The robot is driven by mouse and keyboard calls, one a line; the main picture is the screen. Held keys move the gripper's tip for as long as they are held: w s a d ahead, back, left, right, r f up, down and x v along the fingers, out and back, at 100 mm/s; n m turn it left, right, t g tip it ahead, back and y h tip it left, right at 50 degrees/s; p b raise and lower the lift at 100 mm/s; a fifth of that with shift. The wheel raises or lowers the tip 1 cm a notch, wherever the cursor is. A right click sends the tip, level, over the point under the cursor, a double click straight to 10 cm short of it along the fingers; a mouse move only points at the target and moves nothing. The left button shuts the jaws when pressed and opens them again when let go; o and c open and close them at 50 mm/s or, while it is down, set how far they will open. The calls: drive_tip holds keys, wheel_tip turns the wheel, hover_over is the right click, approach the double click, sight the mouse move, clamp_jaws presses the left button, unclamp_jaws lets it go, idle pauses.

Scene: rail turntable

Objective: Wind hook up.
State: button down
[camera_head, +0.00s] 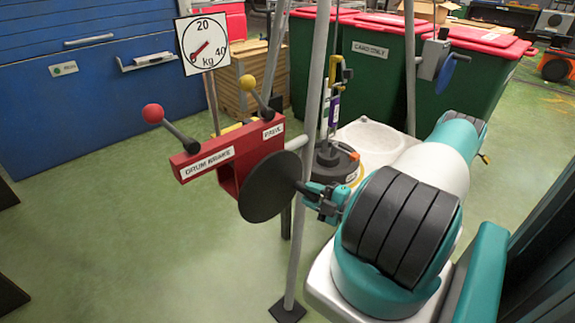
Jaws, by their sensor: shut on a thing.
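My gripper (316,193) is shut on what looks like the crank handle on the near face of a black disc (268,188); the grip itself is small and partly hidden by the fingers. The disc is on a red winch housing (228,164) marked drum brake and pawl. A lever with a red knob (153,114) and a lever with a yellow knob (247,82) rise from the housing. A yellow hook (347,73) shows behind the tripod leg, above stacked dark weights (337,160). I cannot tell whether hook and weights are joined.
A tripod leg (292,240) stands close beside the disc and my gripper. A kg dial (203,43) has a slanted red needle. A grey unit with a blue disc (453,72) is at upper right. Green bins (372,75) stand behind. The floor at left is clear.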

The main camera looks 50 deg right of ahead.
drive_tip(key=shift+f+b, duration=0.55)
drive_tip(key=shift+b, duration=1.5)
drive_tip(key=shift+a+r+m+b, duration=0.1)
drive_tip(key=shift+r+m+b, duration=0.05)
drive_tip(key=shift+m+b, duration=0.15)
drive_tip(key=shift+a, duration=0.1)
drive_tip(key=shift+w+a+f+b, duration=0.1)
drive_tip(key=shift+a+f+b, duration=0.6)
drive_tip(key=shift+f, duration=0.35)
drive_tip(key=shift+a, duration=0.15)
drive_tip(key=shift+w+a+f+b, duration=0.1)
drive_tip(key=shift+a+f+b, duration=0.1)
drive_tip(key=shift+a+f, duration=0.3)
drive_tip(key=shift+w+a+f+b, duration=0.1)
drive_tip(key=shift+a+f+b, duration=0.15)
drive_tip(key=shift+a, duration=0.4)
